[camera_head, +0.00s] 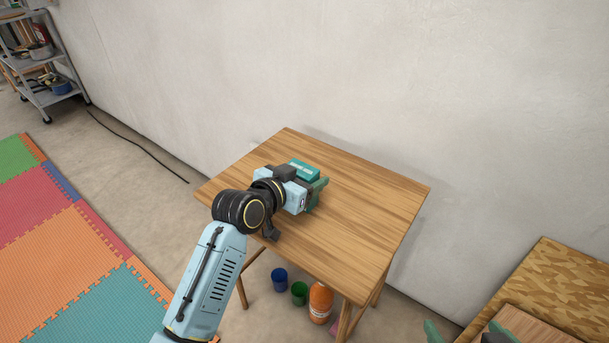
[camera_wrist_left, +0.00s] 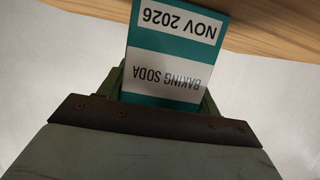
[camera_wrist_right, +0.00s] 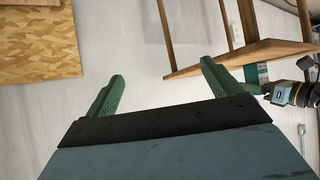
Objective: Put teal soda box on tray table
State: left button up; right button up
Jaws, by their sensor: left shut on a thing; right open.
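The teal and white baking soda box (camera_head: 304,171) is in my left gripper (camera_head: 316,190), over the wooden tray table (camera_head: 375,205). In the left wrist view the box (camera_wrist_left: 170,60) shows its "BAKING SODA" label between the green fingers, with the table's wood (camera_wrist_left: 270,22) close past its far end. I cannot tell whether the box touches the tabletop. My right gripper (camera_wrist_right: 163,75) is open and empty, off to the right of the table; its green fingers show at the bottom of the head view.
The tabletop is otherwise clear. A blue cup (camera_head: 280,279), a green cup (camera_head: 299,293) and an orange bottle (camera_head: 320,302) are on the floor by the table's legs. A patterned wooden board (camera_head: 555,285) lies at lower right. The wall (camera_head: 400,90) is close behind the table.

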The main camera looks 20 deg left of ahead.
pick_arm(q)
jog(key=o, duration=1.2)
jog(key=shift+c, duration=0.2)
jog(key=shift+s+r, duration=0.1)
jog(key=shift+r, duration=0.05)
jog(key=p+v, duration=0.2)
jog(key=v, duration=0.5)
jog(key=shift+p, duration=0.4)
jog(key=s+a+f+g+y, duration=0.1)
jog(key=s+f+g, duration=0.2)
jog(key=s+f, duration=0.2)
jog(key=s+a+f+n+g+y+p, duration=0.1)
jog(key=s+f+g, duration=0.3)
jog(key=s, duration=0.8)
jog(key=s+a+f+n+g+y, duration=0.1)
jog(key=s+a+f+g+y, duration=0.2)
jog(key=s+f, duration=0.4)
jog(key=shift+s+a+g, duration=0.25)
jog(key=shift+s+g, duration=0.05)
jog(key=shift+s, duration=0.35)
pick_arm(e)
jog(key=s+d+f+g+h, duration=0.2)
jog(key=s+d+f+g, duration=0.3)
jog(key=s+f+g, duration=0.2)
notch_tip(320, 180, down, 2)
jog(key=shift+s+f, duration=0.1)
jog(key=shift+s, duration=0.65)
